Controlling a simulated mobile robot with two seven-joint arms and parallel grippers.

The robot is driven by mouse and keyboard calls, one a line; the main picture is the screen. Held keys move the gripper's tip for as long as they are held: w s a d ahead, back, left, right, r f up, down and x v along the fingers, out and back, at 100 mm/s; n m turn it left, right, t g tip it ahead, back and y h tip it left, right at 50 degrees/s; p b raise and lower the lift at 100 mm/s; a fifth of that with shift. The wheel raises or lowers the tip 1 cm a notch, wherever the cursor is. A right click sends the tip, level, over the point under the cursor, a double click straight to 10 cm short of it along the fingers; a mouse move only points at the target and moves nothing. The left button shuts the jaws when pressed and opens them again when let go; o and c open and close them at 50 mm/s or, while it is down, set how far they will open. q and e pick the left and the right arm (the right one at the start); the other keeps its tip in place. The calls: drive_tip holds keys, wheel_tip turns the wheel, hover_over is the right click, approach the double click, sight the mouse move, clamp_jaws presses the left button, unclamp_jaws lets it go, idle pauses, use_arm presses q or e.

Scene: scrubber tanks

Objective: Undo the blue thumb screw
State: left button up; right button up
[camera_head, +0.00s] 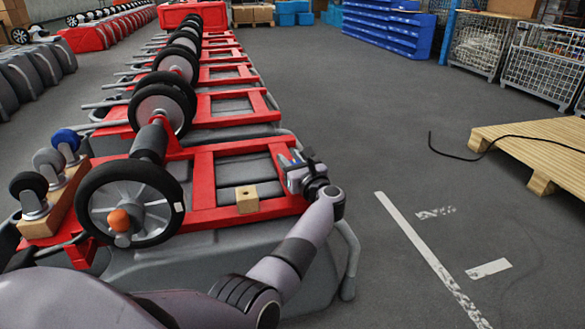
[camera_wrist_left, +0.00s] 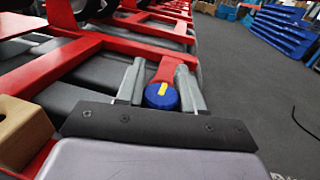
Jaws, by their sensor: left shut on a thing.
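The blue thumb screw (camera_wrist_left: 161,95) has a round head with a yellow mark and shows in the left wrist view, at the end of a red frame bar. My left gripper (camera_wrist_left: 161,82) is shut on it, with one grey finger on each side of the head. In the head view my left gripper (camera_head: 291,167) is at the right end of the nearest red frame (camera_head: 204,183). There I cannot make out the thumb screw clearly. My right gripper is not in view.
A wooden block (camera_head: 247,199) lies on the frame left of my gripper. It shows in the wrist view too (camera_wrist_left: 22,132). A large black wheel (camera_head: 130,203) and a wooden block with casters (camera_head: 55,205) are farther left. Open floor (camera_head: 385,150) lies right, before a pallet (camera_head: 535,150).

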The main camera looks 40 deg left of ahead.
use_arm(q)
drive_tip(key=shift+s+a+n+g+y, duration=0.15)
drive_tip(key=shift+n+g+y, duration=0.3)
drive_tip(key=shift+n+g, duration=0.4)
drive_tip(key=shift+s+d+n+g+y, duration=0.1)
drive_tip(key=shift+n+g+y, duration=0.4)
drive_tip(key=shift+g, duration=0.65)
drive_tip(key=o, duration=1)
drive_tip(key=shift+p+v, duration=0.6)
drive_tip(key=shift+v, duration=2.95)
